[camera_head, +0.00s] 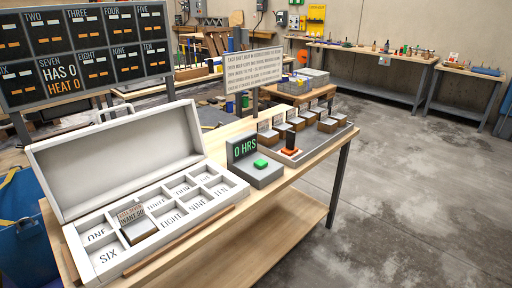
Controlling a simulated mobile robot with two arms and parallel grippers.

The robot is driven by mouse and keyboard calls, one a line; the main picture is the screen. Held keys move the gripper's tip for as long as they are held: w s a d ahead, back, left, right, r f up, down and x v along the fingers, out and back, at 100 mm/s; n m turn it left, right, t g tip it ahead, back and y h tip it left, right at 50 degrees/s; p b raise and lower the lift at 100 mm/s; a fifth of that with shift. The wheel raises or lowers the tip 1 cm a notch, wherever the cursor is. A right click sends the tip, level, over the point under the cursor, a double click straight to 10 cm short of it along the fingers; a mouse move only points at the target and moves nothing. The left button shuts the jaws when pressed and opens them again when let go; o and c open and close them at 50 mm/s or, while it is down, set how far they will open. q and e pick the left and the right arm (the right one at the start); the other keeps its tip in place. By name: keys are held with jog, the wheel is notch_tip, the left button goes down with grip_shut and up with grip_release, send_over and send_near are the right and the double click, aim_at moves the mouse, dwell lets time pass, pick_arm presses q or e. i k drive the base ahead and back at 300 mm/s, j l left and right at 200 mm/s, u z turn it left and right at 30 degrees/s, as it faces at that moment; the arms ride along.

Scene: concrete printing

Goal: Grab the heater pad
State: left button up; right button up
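A small orange pad with a black upright part (291,144) stands at the near end of a grey tray (312,148) on the wooden table. It looks like the heater pad, though it is too small to be certain. Several small blocks with label cards (303,117) stand behind it in the tray. An open white case (115,150) stands at the left, its lid up. Its compartments bear number words. Neither of my grippers is in view.
A grey device (256,173) reads "0 HRS" and has a green button, between case and tray. A dark board (85,52) shows "SEVEN HAS 0 HEAT 0". A text sign (253,68) stands behind. Concrete floor (420,190) at right is clear.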

aim_at(290, 149)
jog(key=i+l+u, duration=0.15)
jog(key=l+u, duration=0.2)
jog(key=i+l+u, duration=0.15)
jog(key=l+u, duration=0.2)
jog(key=i+l+u, duration=0.1)
jog(key=l+u, duration=0.25)
